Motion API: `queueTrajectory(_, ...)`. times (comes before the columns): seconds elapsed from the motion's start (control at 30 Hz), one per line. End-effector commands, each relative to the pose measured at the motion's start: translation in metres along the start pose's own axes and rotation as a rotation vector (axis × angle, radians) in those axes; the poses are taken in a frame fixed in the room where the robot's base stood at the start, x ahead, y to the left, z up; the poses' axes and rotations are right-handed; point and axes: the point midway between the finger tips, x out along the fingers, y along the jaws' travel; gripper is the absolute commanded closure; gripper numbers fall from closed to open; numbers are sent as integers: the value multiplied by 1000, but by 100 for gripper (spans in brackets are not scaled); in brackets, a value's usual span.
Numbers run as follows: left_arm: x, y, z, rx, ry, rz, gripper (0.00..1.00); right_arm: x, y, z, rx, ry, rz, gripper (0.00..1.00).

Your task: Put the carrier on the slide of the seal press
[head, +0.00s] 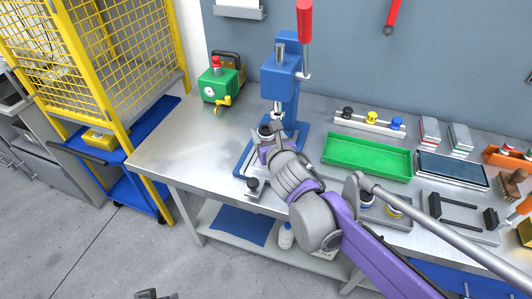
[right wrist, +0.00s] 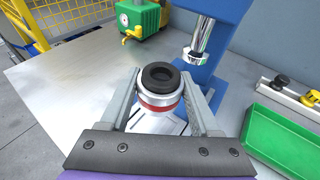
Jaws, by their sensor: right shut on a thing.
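The blue seal press (head: 283,82) stands at the back of the bench, with its chrome ram (right wrist: 201,38) ahead and right of my gripper in the right wrist view. My right gripper (head: 268,141) is over the front of the press base (head: 243,162). Its fingers are shut on the carrier (right wrist: 161,98), a round metal piece with a red band and a black ring on top. The carrier is upright and short of the ram. A pale metal plate, seemingly the slide (right wrist: 178,127), shows below; I cannot tell whether they touch. A small grey part (head: 155,294) at the bottom edge may be my left gripper.
A green pump-like unit (head: 220,84) stands left of the press. A green tray (head: 367,156) and a rack with coloured knobs (head: 370,121) are on the right. A black knob (head: 252,183) sits near the press front.

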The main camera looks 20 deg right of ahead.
Motion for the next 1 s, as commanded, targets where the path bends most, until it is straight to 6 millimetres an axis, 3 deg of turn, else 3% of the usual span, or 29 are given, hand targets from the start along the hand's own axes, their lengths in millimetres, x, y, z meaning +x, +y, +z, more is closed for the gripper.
queueTrajectory(0.1, 5, 0, 3, 0, -2, 0, 50, 8, 0, -23, 0, 0, 0, 100)
queueTrajectory(0.53, 15, 0, 7, 0, -5, 0, 50, 23, 0, -72, 0, 0, -1, 100)
queueTrajectory(0.97, 18, 0, 9, 0, -7, 0, 50, 25, 0, -79, 0, 0, -1, 100)
queueTrajectory(1.0, 18, 0, 9, 0, -7, 0, 50, 25, 0, -79, 0, 0, -1, 33)
